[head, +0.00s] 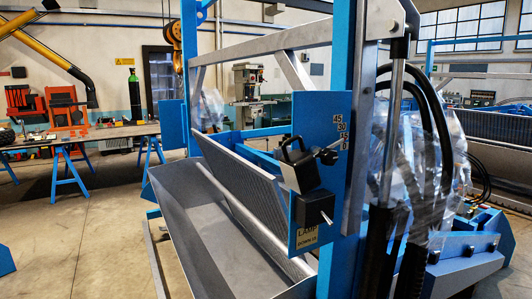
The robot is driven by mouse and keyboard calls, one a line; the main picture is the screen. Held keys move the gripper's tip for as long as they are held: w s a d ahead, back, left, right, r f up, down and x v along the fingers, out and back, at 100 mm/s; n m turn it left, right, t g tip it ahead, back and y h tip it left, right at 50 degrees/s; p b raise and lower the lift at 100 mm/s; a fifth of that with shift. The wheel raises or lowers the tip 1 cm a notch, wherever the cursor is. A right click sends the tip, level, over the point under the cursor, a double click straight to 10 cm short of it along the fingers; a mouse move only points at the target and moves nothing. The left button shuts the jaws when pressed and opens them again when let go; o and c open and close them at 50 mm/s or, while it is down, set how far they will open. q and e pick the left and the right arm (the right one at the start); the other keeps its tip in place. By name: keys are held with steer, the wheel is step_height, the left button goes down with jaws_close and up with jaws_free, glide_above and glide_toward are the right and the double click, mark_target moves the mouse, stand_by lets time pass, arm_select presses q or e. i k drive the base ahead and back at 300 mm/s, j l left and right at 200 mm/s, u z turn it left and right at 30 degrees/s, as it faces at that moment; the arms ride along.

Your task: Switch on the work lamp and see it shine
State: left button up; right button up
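A black box-shaped unit with a handle-like bracket, apparently the work lamp (298,168), is mounted at the blue upright plate (308,112) in the middle of the head view. I see no glow on it; its front face is hard to make out. Below it is a small dark box, apparently the switch (314,208), with a thin lever or stem pointing down to the right. A label (306,236) under it reads "LAMP" and, less clearly, "DOWN IS" with the last word unclear. Neither of my grippers is in view.
A black knob (328,156) sits beside a scale marked 45 to 0. A grey sieve trough (215,245) lies left of the plate. Black hoses (432,120) and plastic wrap (455,170) crowd the right. A workbench (85,136) stands far left; the floor there is open.

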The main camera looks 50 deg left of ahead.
mark_target(329, 222)
steer(key=u, duration=1.25)
